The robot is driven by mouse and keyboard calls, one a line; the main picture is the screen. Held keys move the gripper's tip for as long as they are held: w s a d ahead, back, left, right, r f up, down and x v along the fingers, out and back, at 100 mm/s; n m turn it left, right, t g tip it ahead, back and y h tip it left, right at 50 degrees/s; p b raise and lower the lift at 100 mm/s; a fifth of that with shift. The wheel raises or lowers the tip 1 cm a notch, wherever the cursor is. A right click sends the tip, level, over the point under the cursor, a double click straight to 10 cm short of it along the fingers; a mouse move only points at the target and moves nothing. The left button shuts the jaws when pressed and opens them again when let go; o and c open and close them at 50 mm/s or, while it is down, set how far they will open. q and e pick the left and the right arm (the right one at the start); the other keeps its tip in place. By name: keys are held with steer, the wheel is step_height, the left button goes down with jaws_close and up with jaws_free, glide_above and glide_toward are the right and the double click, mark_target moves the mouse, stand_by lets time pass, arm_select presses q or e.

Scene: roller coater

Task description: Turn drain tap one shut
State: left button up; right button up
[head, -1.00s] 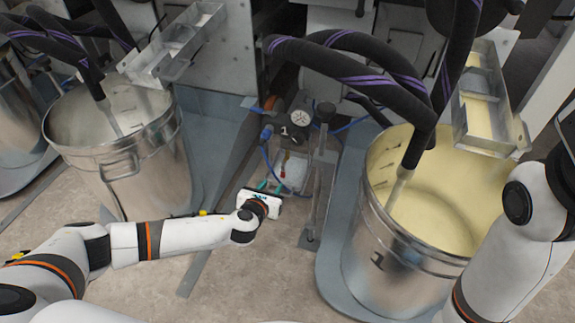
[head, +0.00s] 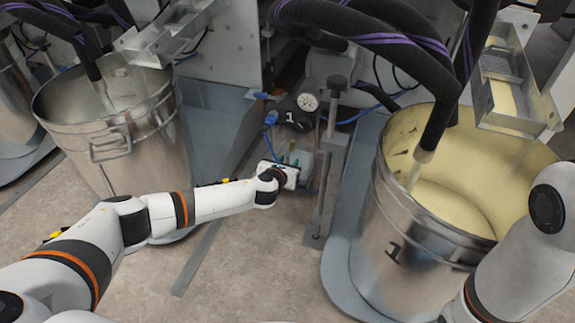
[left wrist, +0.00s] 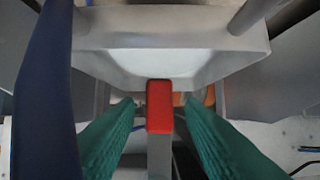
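The drain tap's red lever (left wrist: 159,106) stands in the middle of the left wrist view, its grey shank running down below it. My left gripper (left wrist: 158,104) has its green fingers apart, one on each side of the lever, with gaps showing between fingers and lever. In the head view my left gripper (head: 293,161) is in front of the unit marked 1, and its wrist hides the tap. My right gripper is out of view; only part of my right arm shows at the right edge.
A blue hose (left wrist: 42,95) runs close along the left of the wrist view. A pale tray-like body (left wrist: 158,48) lies behind the lever. A gauge (head: 307,102) and an upright post (head: 331,160) stand near the gripper. Steel drum 1 (head: 375,235) is to the right, another drum (head: 125,155) left.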

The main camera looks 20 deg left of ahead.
arm_select(q)
jaws_close()
